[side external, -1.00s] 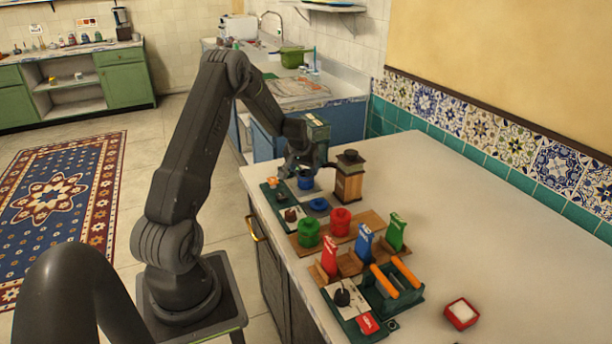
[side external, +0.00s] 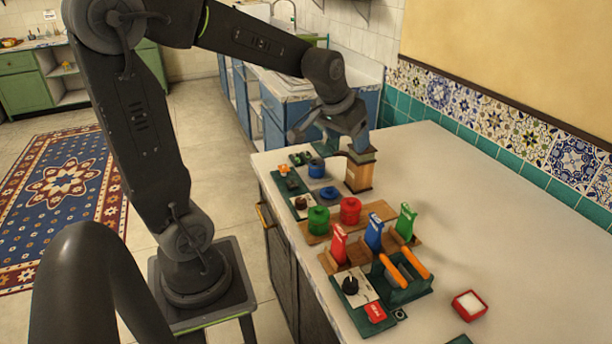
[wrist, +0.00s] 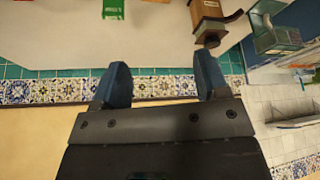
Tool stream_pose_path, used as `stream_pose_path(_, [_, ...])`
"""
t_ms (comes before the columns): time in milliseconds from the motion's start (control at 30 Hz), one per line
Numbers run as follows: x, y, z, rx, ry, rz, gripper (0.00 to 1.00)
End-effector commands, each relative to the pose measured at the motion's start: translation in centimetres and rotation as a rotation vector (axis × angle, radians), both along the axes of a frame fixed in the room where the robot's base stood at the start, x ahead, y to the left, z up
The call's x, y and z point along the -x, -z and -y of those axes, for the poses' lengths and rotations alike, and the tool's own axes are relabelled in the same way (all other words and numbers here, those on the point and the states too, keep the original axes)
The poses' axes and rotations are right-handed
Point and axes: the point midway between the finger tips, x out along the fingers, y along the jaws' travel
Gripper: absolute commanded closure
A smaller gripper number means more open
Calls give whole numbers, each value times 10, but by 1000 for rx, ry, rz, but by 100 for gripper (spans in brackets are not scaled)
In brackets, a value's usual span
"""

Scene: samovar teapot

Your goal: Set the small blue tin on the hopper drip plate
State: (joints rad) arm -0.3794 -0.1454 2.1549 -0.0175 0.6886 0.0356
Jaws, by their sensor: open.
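The small blue tin (side external: 317,168) stands upright at the far end of the counter, just left of the wooden hopper (side external: 359,172). It appears to rest on a grey plate, but its underside is too small to make out. A flat blue round piece (side external: 330,193) lies nearer the camera. My gripper is above and behind the hopper, partly hiding its top. In the wrist view my gripper (wrist: 161,78) is open with nothing between its fingers. The hopper (wrist: 209,22) shows there at the top; the blue tin does not.
Green (side external: 318,221) and red (side external: 350,211) tins stand on a wooden board nearer the camera. Red, blue and green packets, a dark green caddy (side external: 405,292) with orange handles and a red box (side external: 469,305) follow. The counter's right side is clear.

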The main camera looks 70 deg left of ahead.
Motion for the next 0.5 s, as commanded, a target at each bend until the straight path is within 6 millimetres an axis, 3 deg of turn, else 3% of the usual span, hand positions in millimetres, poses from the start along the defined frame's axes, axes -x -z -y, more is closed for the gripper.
stream_pose_path(33, [18,-11,29,-5,58,14,32])
stream_pose_path(200, [81,-23,94,-9,212,33,32])
stream_pose_path(333, [120,-22,120,-9,297,43,32])
stream_pose_path(500, [145,-17,133,-9,350,47,32])
